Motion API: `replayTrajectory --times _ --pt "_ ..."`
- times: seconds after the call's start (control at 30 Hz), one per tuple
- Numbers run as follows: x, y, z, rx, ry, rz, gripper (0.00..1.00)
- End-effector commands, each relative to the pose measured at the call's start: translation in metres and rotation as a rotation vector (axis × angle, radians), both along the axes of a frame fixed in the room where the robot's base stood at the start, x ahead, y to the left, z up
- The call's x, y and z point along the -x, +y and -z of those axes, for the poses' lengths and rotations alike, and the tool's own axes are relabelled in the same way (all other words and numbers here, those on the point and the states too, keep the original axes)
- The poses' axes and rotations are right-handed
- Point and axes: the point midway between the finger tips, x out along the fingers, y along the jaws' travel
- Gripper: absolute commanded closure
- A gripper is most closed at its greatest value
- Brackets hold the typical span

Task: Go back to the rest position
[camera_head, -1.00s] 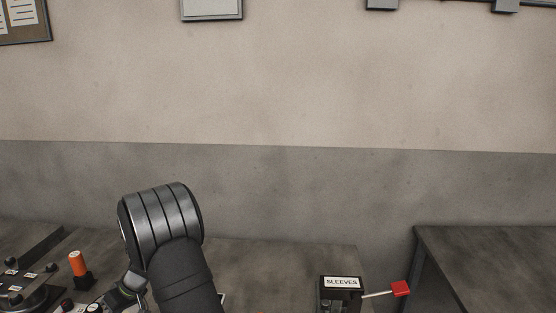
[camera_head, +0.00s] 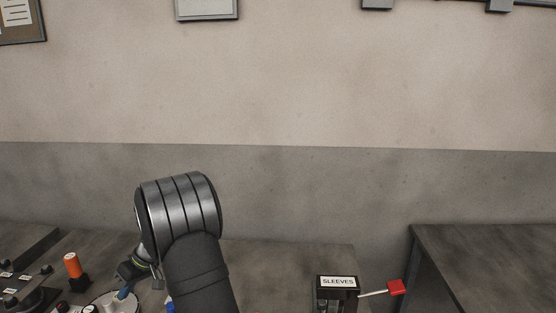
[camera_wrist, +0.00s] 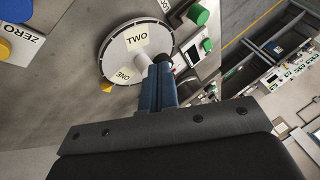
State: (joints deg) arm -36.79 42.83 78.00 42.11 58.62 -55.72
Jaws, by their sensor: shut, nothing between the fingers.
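My gripper (camera_wrist: 158,88) shows in the wrist view with its blue fingers shut and nothing held. The fingers point at a round white plate (camera_wrist: 112,66) with labels TWO and ONE. A white post stands at the plate just past the fingertips; I cannot tell whether they touch it. In the head view my dark arm rises from the bottom left of centre, and the gripper (camera_head: 124,292) is small and partly hidden near the plate (camera_head: 101,301).
A box labelled SLEEVES (camera_head: 338,283) with a red-ended lever (camera_head: 396,287) stands right of my arm. An orange cylinder (camera_head: 73,265) stands at left. Another bench (camera_head: 480,255) is at right. The wrist view shows a ZERO label (camera_wrist: 22,33) and green knob (camera_wrist: 199,15).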

Motion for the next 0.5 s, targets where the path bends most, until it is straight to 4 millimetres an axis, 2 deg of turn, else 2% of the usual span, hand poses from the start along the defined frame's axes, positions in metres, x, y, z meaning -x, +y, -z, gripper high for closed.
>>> replayTrajectory --times 0.03,0.5 --pt "0.013 0.008 -0.006 0.018 -0.015 -0.029 1.00" --pt "0.088 0.028 -0.058 0.203 -0.183 -0.177 1.00"
